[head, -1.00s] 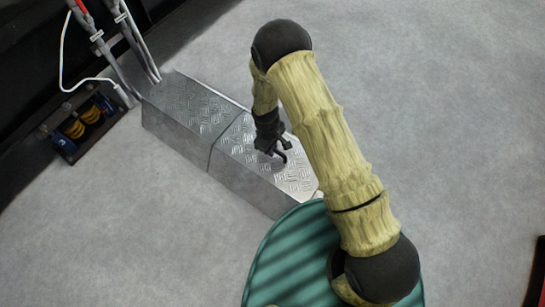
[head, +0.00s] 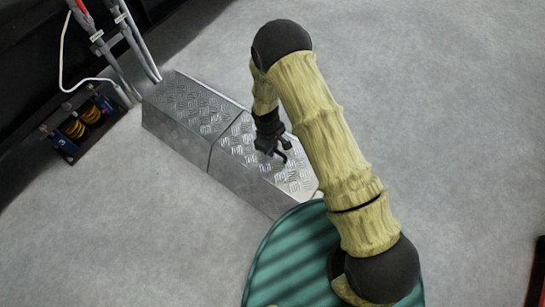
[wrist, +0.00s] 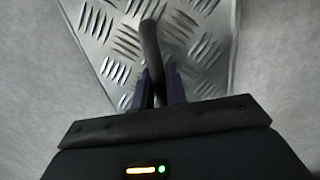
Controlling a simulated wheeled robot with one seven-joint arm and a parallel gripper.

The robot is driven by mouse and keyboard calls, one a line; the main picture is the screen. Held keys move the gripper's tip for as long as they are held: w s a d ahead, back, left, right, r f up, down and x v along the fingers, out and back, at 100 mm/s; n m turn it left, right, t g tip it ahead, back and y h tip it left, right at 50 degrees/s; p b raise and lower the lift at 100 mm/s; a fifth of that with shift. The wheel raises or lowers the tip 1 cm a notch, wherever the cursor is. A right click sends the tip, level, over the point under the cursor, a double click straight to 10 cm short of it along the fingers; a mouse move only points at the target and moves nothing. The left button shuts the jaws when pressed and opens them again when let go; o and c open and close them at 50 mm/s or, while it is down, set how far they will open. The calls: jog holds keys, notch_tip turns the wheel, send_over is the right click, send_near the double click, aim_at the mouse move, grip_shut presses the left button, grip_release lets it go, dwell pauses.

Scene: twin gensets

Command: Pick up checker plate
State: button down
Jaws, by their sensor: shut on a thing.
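The checker plate (head: 243,138) is a grey metal cover with a raised tread pattern, lying on top of a low metal duct in the head view. It also shows in the wrist view (wrist: 200,45), spreading out beyond my fingers. A dark curved handle (wrist: 150,50) rises from the plate. My gripper (head: 273,150) is over the near section of the plate. In the wrist view my gripper (wrist: 160,88) has its fingers closed around the handle. The handle's lower end is hidden by the fingers.
The duct's far section (head: 190,100) has a similar tread top. Cables (head: 125,45) rise at its far end. A box with yellow coils (head: 82,125) stands to the left. A teal ribbed round surface (head: 295,255) is at the near end. Grey floor is clear at right.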

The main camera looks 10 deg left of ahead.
jog(key=shift+r, duration=0.2)
notch_tip(320, 180, up, 10)
jog(key=p, duration=0.6)
jog(key=shift+f, duration=0.1)
dwell(0.3)
